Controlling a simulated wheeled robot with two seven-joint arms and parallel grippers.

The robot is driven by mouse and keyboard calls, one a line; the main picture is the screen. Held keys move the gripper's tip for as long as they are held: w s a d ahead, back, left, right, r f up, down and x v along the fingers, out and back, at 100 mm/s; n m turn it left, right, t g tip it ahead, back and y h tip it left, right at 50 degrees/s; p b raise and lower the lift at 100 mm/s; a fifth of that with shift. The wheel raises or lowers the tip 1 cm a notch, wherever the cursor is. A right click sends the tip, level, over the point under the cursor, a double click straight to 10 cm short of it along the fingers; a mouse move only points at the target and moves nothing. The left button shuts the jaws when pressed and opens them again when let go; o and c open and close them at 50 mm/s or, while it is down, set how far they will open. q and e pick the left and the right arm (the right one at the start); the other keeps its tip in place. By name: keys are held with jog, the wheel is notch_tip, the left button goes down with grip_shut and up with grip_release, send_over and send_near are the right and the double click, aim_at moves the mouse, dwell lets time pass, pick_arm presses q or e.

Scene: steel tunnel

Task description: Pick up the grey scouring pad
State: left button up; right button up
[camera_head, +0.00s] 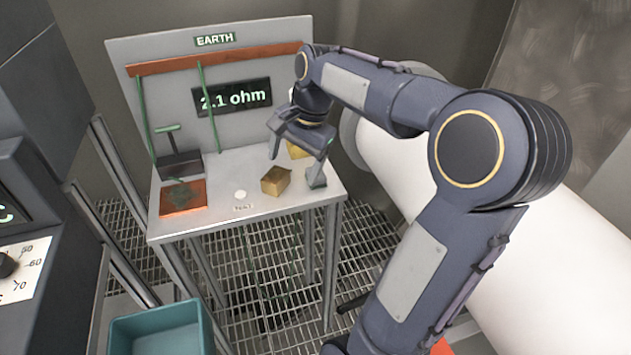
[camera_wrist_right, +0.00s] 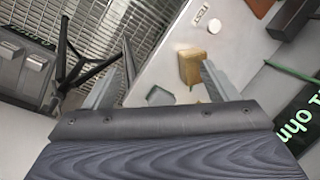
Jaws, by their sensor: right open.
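The grey scouring pad (camera_head: 316,179) looks like a small grey-green block near the right edge of the bench top, partly behind a finger of my right gripper. It also shows in the right wrist view (camera_wrist_right: 160,95), between the fingers and towards the palm. My right gripper (camera_head: 295,165) is open and empty, pointing down above the bench's right part. In the wrist view its fingers (camera_wrist_right: 168,68) spread apart over the bench. I cannot tell the exact height above the pad. My left gripper is not in view.
A tan block (camera_head: 276,181) stands left of the pad, with a yellow one (camera_head: 298,150) behind. The bench (camera_head: 230,222) also holds a white disc (camera_head: 240,194) and a copper-coloured plate (camera_head: 168,207). A backboard (camera_head: 165,95) rises behind. A teal bin (camera_head: 160,330) is below left.

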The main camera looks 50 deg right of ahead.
aim_at(321, 181)
jog(key=w+d+f+m, duration=0.1)
jog(key=d+m, duration=0.1)
jog(key=d, duration=0.2)
jog(key=w+d+f+m+g, duration=0.1)
jog(key=w+d+f+m, duration=0.1)
jog(key=d+m, duration=0.1)
jog(key=w+d+f+m+g+b, duration=0.1)
jog(key=d+f+m, duration=0.1)
jog(key=d, duration=0.3)
jog(key=shift+w+f+m, duration=0.25)
jog(key=shift+w+m, duration=0.15)
jog(key=shift+d+f, duration=0.25)
jog(key=shift+f, duration=0.05)
jog(key=f, duration=0.7)
jog(key=shift+w+f, duration=0.15)
jog(key=shift+w, duration=0.15)
jog(key=c, duration=1.1)
